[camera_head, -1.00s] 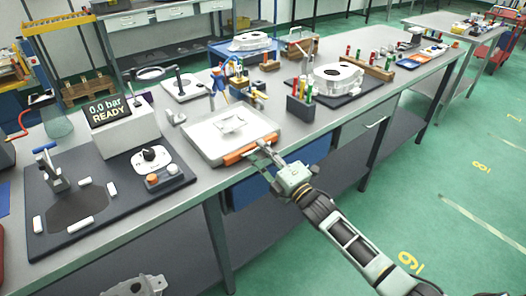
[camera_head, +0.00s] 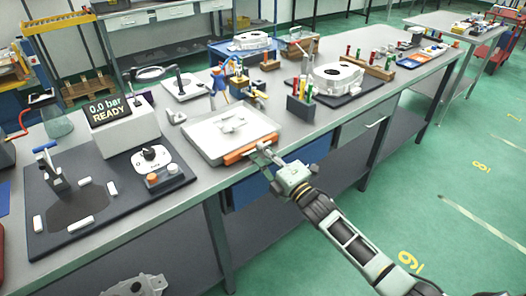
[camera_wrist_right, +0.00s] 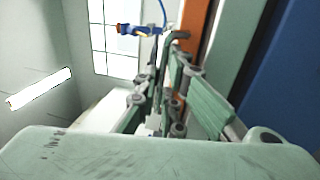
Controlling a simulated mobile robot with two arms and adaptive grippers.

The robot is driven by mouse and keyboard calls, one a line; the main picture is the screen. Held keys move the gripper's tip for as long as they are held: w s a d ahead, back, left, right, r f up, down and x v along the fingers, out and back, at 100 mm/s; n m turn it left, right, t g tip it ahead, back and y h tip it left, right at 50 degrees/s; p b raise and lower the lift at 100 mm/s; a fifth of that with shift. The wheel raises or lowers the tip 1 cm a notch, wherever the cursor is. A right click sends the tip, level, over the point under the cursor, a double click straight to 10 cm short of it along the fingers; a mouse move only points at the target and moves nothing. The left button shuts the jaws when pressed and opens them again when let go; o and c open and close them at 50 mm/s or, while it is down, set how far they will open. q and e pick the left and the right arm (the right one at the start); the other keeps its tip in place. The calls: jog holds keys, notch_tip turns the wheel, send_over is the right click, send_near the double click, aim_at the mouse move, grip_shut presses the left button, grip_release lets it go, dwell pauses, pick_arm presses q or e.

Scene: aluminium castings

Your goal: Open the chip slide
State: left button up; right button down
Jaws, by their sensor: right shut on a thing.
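The chip slide appears to be the flat pale tray (camera_head: 203,143) at the front edge of the bench, with a small light part lying on top. An orange bar (camera_head: 238,156) runs along its front edge. My right gripper (camera_head: 263,149) reaches in from the lower right and is shut on the orange bar near its right end. In the right wrist view, the fingers (camera_wrist_right: 172,65) stand close together beside the orange bar (camera_wrist_right: 195,30); the exact contact is hidden. My left gripper is out of view.
The bench (camera_head: 185,202) carries a display box (camera_head: 127,132) on the left. A dark tool block (camera_head: 301,108) and a white casting (camera_head: 337,78) stand to the right. A blue bin (camera_head: 250,190) is under the bench edge. The green floor in front is clear.

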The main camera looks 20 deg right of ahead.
jog(key=shift+s+r, duration=0.1)
jog(key=r+p+v, duration=0.1)
jog(key=p+v, duration=0.1)
jog(key=v, duration=0.4)
jog(key=shift+s+p, duration=0.3)
jog(key=shift+d+r, duration=0.1)
jog(key=shift+d, duration=0.05)
jog(key=c, duration=1.9)
grip_release()
